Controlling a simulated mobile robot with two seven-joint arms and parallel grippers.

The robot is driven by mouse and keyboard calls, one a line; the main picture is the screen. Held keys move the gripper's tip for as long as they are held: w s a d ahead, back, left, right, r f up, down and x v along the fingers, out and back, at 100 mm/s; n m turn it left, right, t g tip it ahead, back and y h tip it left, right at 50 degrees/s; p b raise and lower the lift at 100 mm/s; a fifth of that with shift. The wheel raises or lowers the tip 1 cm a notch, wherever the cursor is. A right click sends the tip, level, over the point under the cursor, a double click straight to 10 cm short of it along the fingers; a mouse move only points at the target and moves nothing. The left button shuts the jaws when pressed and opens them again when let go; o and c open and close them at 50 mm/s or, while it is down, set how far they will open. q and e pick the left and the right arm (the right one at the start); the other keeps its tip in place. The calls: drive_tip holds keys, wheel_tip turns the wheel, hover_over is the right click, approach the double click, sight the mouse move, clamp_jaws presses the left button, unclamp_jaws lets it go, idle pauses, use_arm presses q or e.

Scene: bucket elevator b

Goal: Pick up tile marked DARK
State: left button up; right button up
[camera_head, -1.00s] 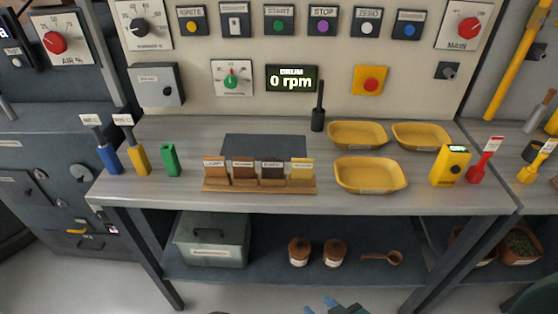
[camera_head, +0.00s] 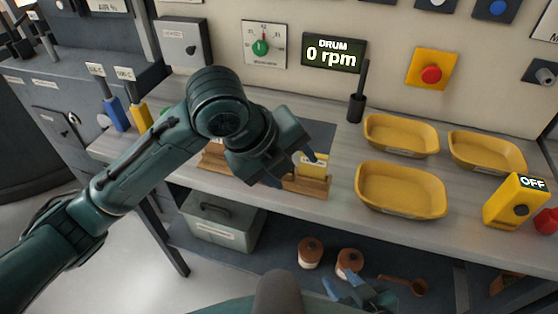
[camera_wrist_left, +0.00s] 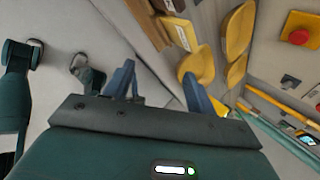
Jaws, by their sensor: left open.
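The wooden rack (camera_head: 300,190) of upright tiles stands on the bench; my left forearm and hand cover most of it. The yellow tile (camera_head: 312,165) at its right end shows beside a fingertip. The tile marked DARK is hidden in the head view. My right gripper (camera_head: 342,284) is open, low, in front of the shelf.
Yellow trays (camera_head: 400,205) lie right of the rack. A dark upright handle in a holder (camera_head: 357,105) stands behind it. A yellow device reading OFF (camera_head: 515,200) stands at the right. A grey box (camera_head: 222,222) and lidded jars (camera_head: 310,252) sit on the lower shelf.

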use_arm(q)
drive_tip(key=w+a+r+m+y, duration=0.3)
drive_tip(key=a+r+m+y, duration=0.1)
drive_tip(key=r+m, duration=0.5)
drive_tip(key=shift+t, duration=0.3)
drive_tip(key=x, duration=1.3)
drive_tip(key=shift+w+d, duration=0.2)
drive_tip(key=shift+w, duration=0.3)
drive_tip(key=shift+c, duration=0.6)
drive_tip(key=c, duration=0.7)
drive_tip(key=shift+c, duration=0.7)
drive_tip(key=shift+r, duration=0.1)
